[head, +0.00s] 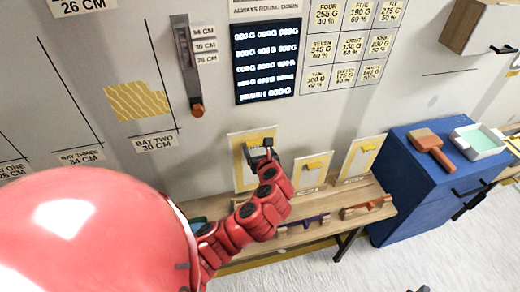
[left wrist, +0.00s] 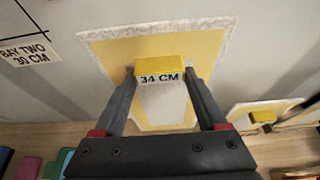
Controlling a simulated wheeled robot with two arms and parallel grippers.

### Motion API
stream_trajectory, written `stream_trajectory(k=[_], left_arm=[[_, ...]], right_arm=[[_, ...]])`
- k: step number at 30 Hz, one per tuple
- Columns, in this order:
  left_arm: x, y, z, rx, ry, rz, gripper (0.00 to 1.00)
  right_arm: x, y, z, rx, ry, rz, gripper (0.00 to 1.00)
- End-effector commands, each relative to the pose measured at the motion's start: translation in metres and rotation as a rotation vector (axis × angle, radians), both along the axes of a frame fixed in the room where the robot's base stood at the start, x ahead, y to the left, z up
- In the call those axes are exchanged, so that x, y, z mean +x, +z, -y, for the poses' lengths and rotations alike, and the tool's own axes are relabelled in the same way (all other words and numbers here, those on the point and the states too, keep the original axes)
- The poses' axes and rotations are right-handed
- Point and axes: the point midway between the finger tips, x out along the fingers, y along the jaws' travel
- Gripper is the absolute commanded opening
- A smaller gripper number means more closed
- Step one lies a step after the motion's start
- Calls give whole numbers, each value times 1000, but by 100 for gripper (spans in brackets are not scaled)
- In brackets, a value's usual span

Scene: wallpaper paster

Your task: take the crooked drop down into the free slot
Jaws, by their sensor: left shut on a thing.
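My left gripper (head: 262,150) is shut on the yellow tab (left wrist: 160,72) marked 34 CM of a pale-bordered yellow drop (head: 240,165). In the left wrist view the drop (left wrist: 205,48) stands slightly tilted behind the fingers. Whether its lower edge touches the bench is hard to tell. Two smaller drops with yellow tabs, a middle one (head: 312,180) and a right one (head: 362,158), stand to its right along the wall. A wavy yellow patch (head: 138,100) sits tilted on the wall above the BAY TWO label. I cannot make out a free slot. My right gripper is not in view.
The wooden bench (head: 345,192) holds a purple item (head: 308,222) and an orange item (head: 366,207) at its front. A blue cabinet (head: 410,190) at the right carries a brush (head: 432,148) and a pale tray (head: 478,142). A gauge (head: 187,65) hangs on the wall.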

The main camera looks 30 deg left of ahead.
Motion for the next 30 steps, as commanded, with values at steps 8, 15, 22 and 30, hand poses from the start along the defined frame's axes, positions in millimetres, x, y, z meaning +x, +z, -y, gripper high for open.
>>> stream_trajectory(k=[8,15,22,30], left_arm=[[-1,-7,2,0,-1,2,13],[-1,-33,2,0,0,1,13],[-1,-52,1,1,2,1,13],[-1,-58,1,0,0,1,13]], right_arm=[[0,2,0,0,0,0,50],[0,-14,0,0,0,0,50],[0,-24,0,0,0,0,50],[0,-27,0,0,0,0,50]])
